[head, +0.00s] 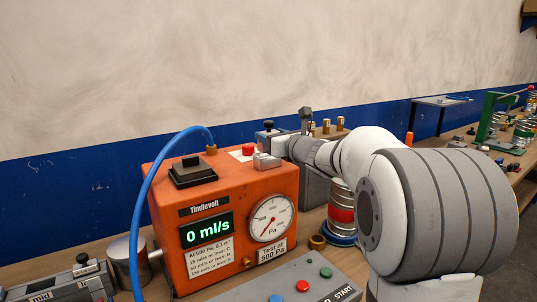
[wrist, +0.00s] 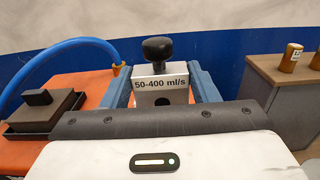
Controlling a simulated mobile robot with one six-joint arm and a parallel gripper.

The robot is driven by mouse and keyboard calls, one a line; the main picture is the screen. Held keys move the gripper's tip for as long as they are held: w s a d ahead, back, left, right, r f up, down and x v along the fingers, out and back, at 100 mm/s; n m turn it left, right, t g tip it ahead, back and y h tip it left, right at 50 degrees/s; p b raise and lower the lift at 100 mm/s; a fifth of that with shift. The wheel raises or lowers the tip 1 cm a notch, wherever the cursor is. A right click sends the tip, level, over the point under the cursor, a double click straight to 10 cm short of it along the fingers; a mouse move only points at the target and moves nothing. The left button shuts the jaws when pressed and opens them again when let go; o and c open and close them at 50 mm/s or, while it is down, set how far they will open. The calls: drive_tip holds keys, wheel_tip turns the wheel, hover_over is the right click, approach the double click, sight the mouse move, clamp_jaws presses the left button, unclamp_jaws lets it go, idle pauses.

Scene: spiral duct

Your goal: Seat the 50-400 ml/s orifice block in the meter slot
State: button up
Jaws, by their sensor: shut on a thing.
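The 50-400 ml/s orifice block (wrist: 160,84) is a pale grey block with a black knob on top and a hole in its labelled face. My gripper (wrist: 160,92) is shut on it, one blue-grey finger at each side. In the head view my gripper (head: 268,157) is over the right back part of the orange meter's top. The meter (head: 222,215) reads 0 ml/s. A black frame with a dark piece (head: 193,170) is on its top; it also shows left of the block in the wrist view (wrist: 40,108). I cannot tell whether the block touches the meter.
A blue hose (head: 150,195) arches over the meter's left side from a brass fitting. A red button (head: 248,150) is close to my gripper. A grey START panel (head: 300,285) and a metal cylinder (head: 130,262) stand near the meter. Brass plugs (head: 326,126) stand on a grey box behind.

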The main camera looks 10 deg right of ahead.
drive_tip(key=f, duration=0.4)
drive_tip(key=shift+a+f, duration=0.25)
drive_tip(key=shift+c, duration=0.6)
drive_tip(key=shift+s+r, duration=0.1)
drive_tip(key=shift+s, duration=0.05)
drive_tip(key=o, duration=1.4)
drive_tip(key=shift+c, duration=0.2)
